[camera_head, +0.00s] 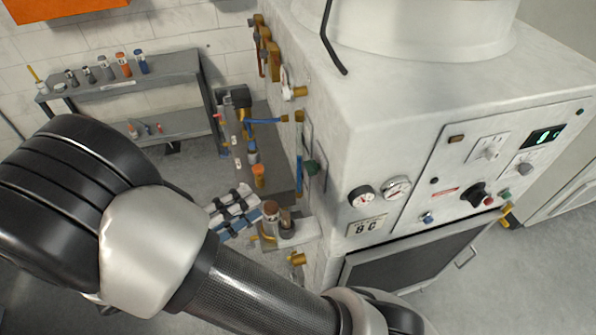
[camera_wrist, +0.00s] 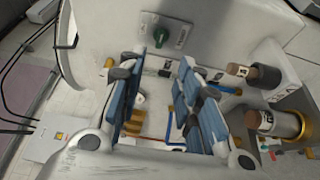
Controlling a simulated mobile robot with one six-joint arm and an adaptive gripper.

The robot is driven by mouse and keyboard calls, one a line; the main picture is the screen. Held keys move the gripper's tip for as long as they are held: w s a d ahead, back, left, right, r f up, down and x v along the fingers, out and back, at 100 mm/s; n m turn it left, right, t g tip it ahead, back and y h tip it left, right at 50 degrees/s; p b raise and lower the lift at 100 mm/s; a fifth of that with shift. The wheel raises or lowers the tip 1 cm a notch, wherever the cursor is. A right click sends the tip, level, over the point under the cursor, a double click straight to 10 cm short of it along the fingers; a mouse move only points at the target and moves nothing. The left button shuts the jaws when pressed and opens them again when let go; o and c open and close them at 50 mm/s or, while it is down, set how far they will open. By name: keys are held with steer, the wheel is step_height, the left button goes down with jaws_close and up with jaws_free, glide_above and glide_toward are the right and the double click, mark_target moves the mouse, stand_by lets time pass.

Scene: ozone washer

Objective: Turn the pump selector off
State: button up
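A green knob (camera_head: 313,167) sits on a grey plate on the left side wall of the white machine. It also shows in the wrist view (camera_wrist: 184,36), ahead of the fingers and apart from them. A black rotary knob (camera_head: 475,194) is on the front control panel. I cannot read which knob is the pump selector, nor its setting. My gripper (camera_head: 235,208) is left of the machine, short of the side wall. In the wrist view, its blue-padded fingers (camera_wrist: 163,64) are apart with nothing between them.
Gauges (camera_head: 396,188), a green display (camera_head: 543,137) and small buttons are on the front panel. Brass fittings (camera_head: 297,258) and blue pipes (camera_head: 264,121) line the side wall. A brass cylinder (camera_wrist: 275,124) is right of my fingers. A grey shelf (camera_head: 130,85) holds several bottles.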

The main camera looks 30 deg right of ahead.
mark_target(311, 168)
steer(key=w+d+b, duration=0.1)
steer(key=d, duration=1.3)
steer(key=shift+w+b, duration=0.25)
steer(key=shift+b, duration=0.1)
steer(key=shift+c, duration=0.6)
steer(key=shift+a, duration=0.1)
jaws_close()
